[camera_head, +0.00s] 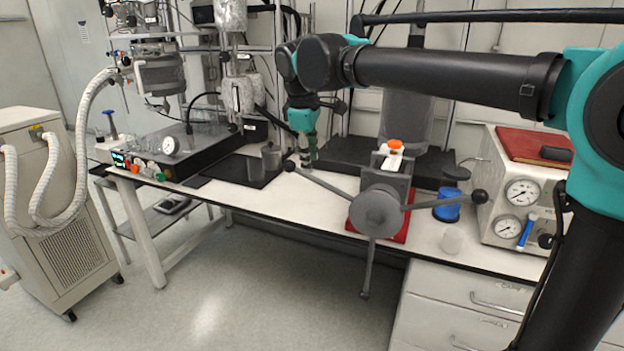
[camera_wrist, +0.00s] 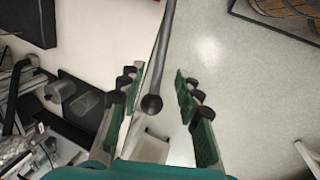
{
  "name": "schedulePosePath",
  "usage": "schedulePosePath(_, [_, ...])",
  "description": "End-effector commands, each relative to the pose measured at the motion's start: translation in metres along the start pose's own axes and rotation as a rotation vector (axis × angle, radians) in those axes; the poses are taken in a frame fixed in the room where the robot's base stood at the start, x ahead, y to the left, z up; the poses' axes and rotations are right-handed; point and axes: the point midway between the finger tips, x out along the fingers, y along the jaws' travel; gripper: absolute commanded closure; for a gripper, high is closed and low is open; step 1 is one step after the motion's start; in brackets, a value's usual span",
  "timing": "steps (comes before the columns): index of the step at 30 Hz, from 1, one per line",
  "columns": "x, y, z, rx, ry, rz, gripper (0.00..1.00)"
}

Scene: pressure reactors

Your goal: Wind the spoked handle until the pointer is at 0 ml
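The spoked handle (camera_head: 375,211) is a grey hub with three ball-ended spokes, on the front of a device at the bench's front edge. One spoke points left, one right and one down. An orange piece (camera_head: 395,145) sits above a pale strip on the device; I cannot tell whether it is the pointer, and no ml marks are readable. My gripper (camera_head: 306,153) is beside the left spoke's ball end. In the wrist view my gripper (camera_wrist: 157,82) is open, with a spoke and its black ball (camera_wrist: 152,103) between the fingers, apparently without contact.
A gauge box (camera_head: 520,205) stands at the right, with a blue spool (camera_head: 447,206) and a small translucent cup (camera_head: 452,241) near it. Floor in front of the bench is clear.

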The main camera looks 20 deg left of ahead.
Motion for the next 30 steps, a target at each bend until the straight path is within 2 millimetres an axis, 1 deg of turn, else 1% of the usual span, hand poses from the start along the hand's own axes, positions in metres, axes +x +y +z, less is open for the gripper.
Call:
schedulePosePath(1, [0.011,0.0,0.0,0.001,0.0,0.0,0.66])
schedulePosePath(6, [0.042,0.001,0.0,0.002,0.0,0.0,0.66])
schedulePosePath(12, [0.067,0.0,0.0,0.001,0.0,0.0,0.66])
schedulePosePath(18, [0.075,0.0,0.0,0.0,0.001,0.0,0.66])
schedulePosePath(25, [0.075,0.0,0.0,0.0,0.001,0.0,0.66])
schedulePosePath(30, [0.075,0.0,0.0,0.0,0.001,0.0,0.87])
